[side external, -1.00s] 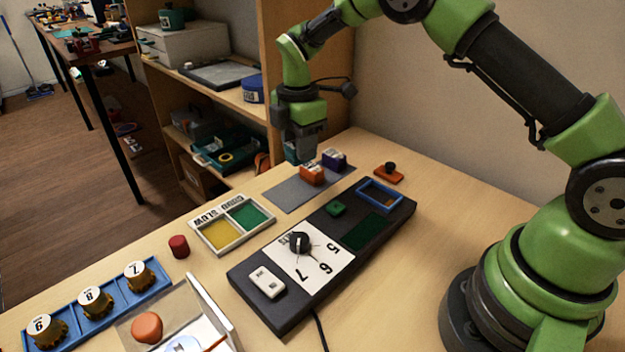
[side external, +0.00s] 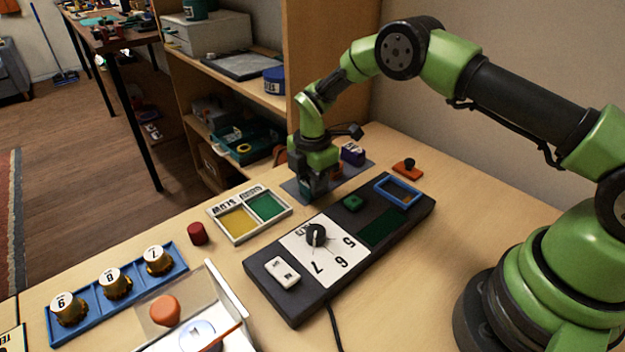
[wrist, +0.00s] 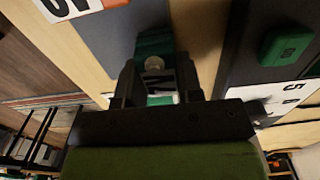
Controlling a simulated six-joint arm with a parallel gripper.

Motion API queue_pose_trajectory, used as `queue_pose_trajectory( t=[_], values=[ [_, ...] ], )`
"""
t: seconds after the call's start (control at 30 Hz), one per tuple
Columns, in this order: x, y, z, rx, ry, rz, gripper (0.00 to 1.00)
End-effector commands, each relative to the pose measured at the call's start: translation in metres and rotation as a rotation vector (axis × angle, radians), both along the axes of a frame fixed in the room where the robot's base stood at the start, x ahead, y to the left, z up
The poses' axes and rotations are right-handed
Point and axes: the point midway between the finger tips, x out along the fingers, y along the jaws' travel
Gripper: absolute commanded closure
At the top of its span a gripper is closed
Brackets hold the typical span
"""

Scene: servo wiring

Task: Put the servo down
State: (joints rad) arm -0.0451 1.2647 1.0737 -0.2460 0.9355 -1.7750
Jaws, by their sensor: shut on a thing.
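My gripper (side external: 311,186) is shut on a teal servo and is low over the near left part of the grey mat (side external: 292,187). In the wrist view the teal servo (wrist: 152,48) with a pale round top and a label sits between the fingers (wrist: 155,85). I cannot tell whether the servo touches the mat. The purple servo (side external: 352,153) stands at the mat's far end.
The dark panel (side external: 290,313) with a dial (side external: 316,235) and a green button (side external: 353,202) lies right of the mat. A yellow and green tray (side external: 240,238) is in front. An orange knobbed piece (side external: 407,168) lies at the back right. A red cylinder (side external: 197,233) stands at left.

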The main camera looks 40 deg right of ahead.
Motion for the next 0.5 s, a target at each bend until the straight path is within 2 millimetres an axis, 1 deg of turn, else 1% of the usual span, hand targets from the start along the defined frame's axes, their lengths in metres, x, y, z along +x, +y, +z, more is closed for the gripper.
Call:
queue_pose_trajectory(
  t=[0.17,0.2,0.3,0.5],
  values=[
    [-0.0002,0.0000,-0.0025,0.000,0.001,0.000,0.91],
    [-0.0002,0.0000,-0.0028,0.000,0.001,0.000,0.62],
    [-0.0002,0.0000,-0.0025,0.000,0.001,0.000,0.41],
    [-0.0002,0.0000,-0.0024,0.000,0.001,0.000,0.41]
  ],
)
